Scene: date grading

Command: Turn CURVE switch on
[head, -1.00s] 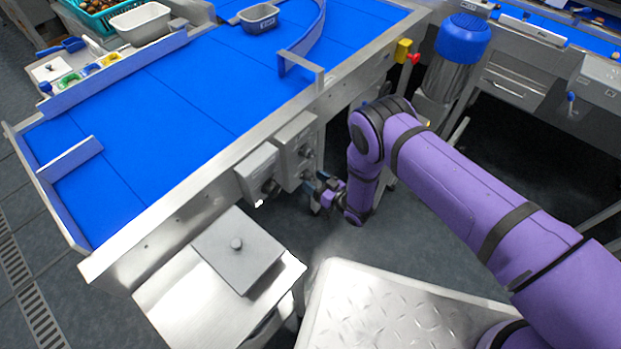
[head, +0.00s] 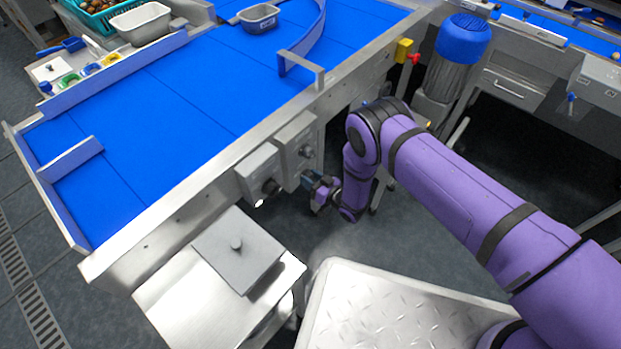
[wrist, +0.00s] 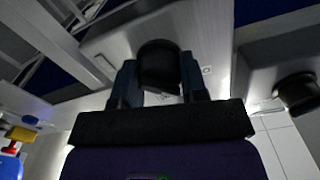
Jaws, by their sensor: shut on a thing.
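A grey switch box (head: 290,160) is mounted on the side of the blue conveyor, and it also fills the upper middle of the wrist view (wrist: 205,38). A black rotary knob (wrist: 160,65) stands out from its face. My gripper (wrist: 159,82) has one finger on each side of this knob and is shut on it. In the head view my gripper (head: 314,184) is at the lower part of the box, and it hides most of the knob. Any lettering on the box is too small to read, and I cannot tell the knob's setting.
A second grey box (head: 258,172) with a black knob (head: 270,187) sits just to the left; that knob shows in the wrist view (wrist: 298,92). A yellow and red stop button (head: 405,52) and a blue-capped motor (head: 462,40) are to the right. A steel cabinet (head: 215,290) stands below.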

